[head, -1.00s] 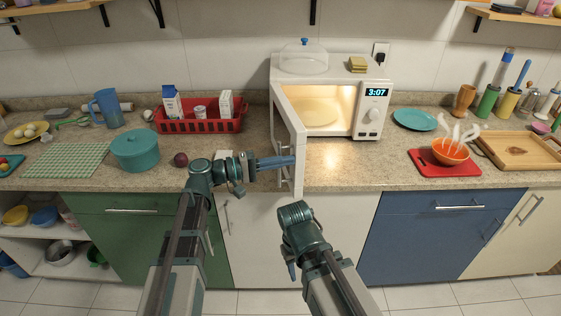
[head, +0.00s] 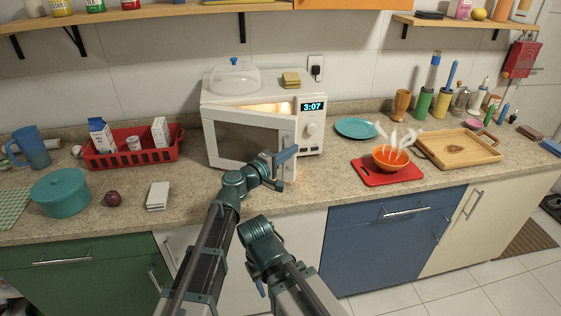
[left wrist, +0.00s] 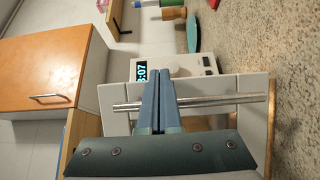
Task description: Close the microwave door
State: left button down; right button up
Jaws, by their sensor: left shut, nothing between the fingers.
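The white microwave (head: 312,143) stands on the counter with its display lit at 3:07. Its door (head: 235,143) is hinged at the left and stands partly open, with the lit interior showing above its top edge. My left gripper (head: 287,154) is at the door's free right edge, on the front side by the handle. In the left wrist view its fingers (left wrist: 158,100) are shut and empty, lying across the metal handle bar (left wrist: 225,99); I cannot tell whether they touch it. My right gripper (head: 261,288) hangs low in front of the cabinets, and its fingers are too small to judge.
A red cutting board (head: 372,178) with a steaming orange bowl (head: 391,160) lies right of the microwave, near a teal plate (head: 356,128). A red basket (head: 130,155) and a teal pot (head: 60,192) stand to the left. A glass dome (head: 235,78) sits on top.

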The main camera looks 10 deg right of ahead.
pick_arm(q)
jog(key=w+d, duration=0.4)
jog(key=w, duration=0.7)
jog(key=shift+d, duration=0.2)
pick_arm(e)
jog(key=shift+w+d, duration=0.35)
jog(key=shift+w, duration=0.05)
pick_arm(q)
jog(key=shift+s, duration=0.1)
